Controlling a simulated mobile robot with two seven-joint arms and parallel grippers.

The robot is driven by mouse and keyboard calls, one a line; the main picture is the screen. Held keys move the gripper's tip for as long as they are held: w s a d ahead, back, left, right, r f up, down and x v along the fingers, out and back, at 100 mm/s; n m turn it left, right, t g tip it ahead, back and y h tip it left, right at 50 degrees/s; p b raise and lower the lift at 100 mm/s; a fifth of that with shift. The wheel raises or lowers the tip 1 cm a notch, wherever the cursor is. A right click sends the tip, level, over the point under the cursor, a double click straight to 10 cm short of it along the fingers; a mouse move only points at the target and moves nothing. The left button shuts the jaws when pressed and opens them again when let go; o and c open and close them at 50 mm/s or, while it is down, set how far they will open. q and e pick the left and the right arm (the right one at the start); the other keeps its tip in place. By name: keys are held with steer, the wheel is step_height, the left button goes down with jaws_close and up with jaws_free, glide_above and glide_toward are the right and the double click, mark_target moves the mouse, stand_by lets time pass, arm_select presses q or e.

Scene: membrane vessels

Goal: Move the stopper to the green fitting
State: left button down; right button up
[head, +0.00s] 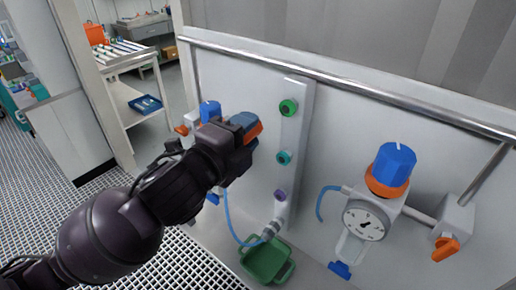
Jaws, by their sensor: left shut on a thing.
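My left gripper (250,130) reaches in from the left and is shut, in front of the white panel. Its body and fingers hide most of what it holds; no stopper shows elsewhere, so I take the held thing to be the stopper. The green fitting (288,107) is a round port high on the vertical strip, right of and a little above my gripper, apart from it. Below it on the same strip are a teal fitting (284,157) and a purple fitting (280,194). My right gripper is not in view.
A steel rail (350,88) runs above the panel. At right stand a gauge (364,220), a blue knob (396,164) and an orange handle (445,247). A green tray (267,262) and a blue hose (229,222) are below. Another blue knob (210,110) is behind my arm.

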mark_target(285, 109)
arm_select(q)
steer(key=shift+s+d+r+m+g+h, duration=0.25)
steer(key=shift+s+d+h, duration=0.1)
steer(key=shift+d, duration=0.1)
steer(key=shift+s+d+r+m+g+h, duration=0.15)
steer(key=shift+s+d+r+m+h, duration=0.1)
steer(key=shift+s+d+h, duration=0.15)
steer(key=shift+w+a+f, duration=0.1)
steer(key=shift+w+a, duration=0.1)
steer(key=shift+w, duration=0.05)
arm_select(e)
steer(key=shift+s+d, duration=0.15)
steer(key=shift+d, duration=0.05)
arm_select(q)
steer(key=shift+d, duration=0.1)
steer(key=shift+x, duration=2.85)
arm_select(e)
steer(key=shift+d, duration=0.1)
arm_select(q)
steer(key=shift+w+d, duration=0.3)
steer(key=shift+w, duration=0.15)
steer(key=c, duration=0.6)
jaws_free()
